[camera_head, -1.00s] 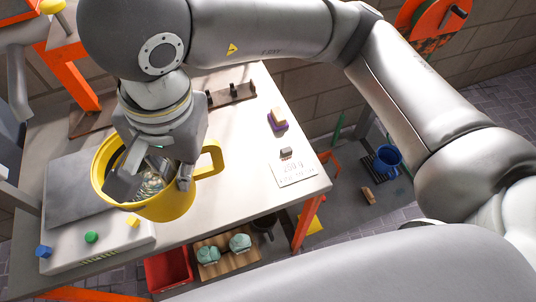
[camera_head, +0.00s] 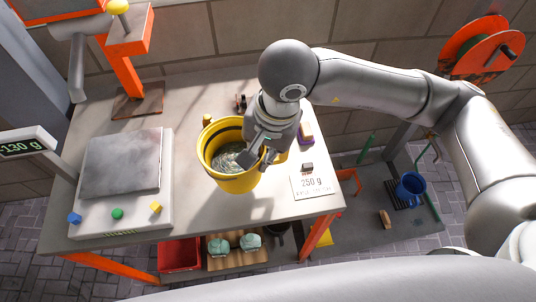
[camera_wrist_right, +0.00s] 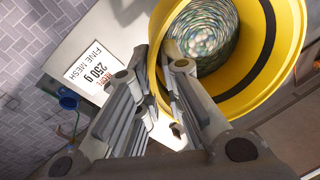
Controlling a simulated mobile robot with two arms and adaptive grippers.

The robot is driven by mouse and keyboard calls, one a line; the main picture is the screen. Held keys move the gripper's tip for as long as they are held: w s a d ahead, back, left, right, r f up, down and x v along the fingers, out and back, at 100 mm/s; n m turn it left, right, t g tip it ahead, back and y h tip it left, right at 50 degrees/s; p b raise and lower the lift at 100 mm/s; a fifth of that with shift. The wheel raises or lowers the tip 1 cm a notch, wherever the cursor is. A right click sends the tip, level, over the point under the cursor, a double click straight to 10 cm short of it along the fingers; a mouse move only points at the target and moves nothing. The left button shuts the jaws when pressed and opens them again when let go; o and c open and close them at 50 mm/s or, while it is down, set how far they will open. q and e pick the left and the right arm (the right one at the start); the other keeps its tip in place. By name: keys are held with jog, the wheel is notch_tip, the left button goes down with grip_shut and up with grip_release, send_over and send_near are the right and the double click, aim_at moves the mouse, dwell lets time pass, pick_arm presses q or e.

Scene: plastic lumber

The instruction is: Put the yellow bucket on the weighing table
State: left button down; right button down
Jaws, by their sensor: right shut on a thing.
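The yellow bucket (camera_head: 234,182) is upright over the middle of the table (camera_head: 225,215), right of the scale (camera_head: 119,207). I cannot tell whether its base touches the tabletop. Shiny flakes lie inside it. My right gripper (camera_head: 258,161) is shut on the bucket's rim on its right side. In the right wrist view the bucket (camera_wrist_right: 262,100) fills the upper right, with the gripper fingers (camera_wrist_right: 156,72) at its wall. The scale's bare grey plate (camera_head: 122,163) is at the table's left, and its display (camera_head: 25,146) reads about 130 g. My left gripper is not in view.
A card marked 250 g (camera_head: 316,184) with a small block lies at the table's right. An orange press (camera_head: 128,65) stands at the back left. A blue mug (camera_head: 410,186) is on a lower platform at right. A red bin (camera_head: 179,254) sits beneath the table.

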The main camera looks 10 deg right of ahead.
jog(key=f, duration=0.1)
jog(key=w+d+f, duration=0.1)
jog(key=f, duration=0.1)
jog(key=f+p, duration=0.1)
jog(key=f, duration=0.1)
jog(key=shift+w+d+f, duration=0.15)
jog(key=shift+d, duration=0.05)
jog(key=shift+f+b, duration=0.15)
jog(key=shift+b, duration=0.15)
jog(key=c, duration=1.6)
grip_release()
jog(key=shift+o, duration=0.2)
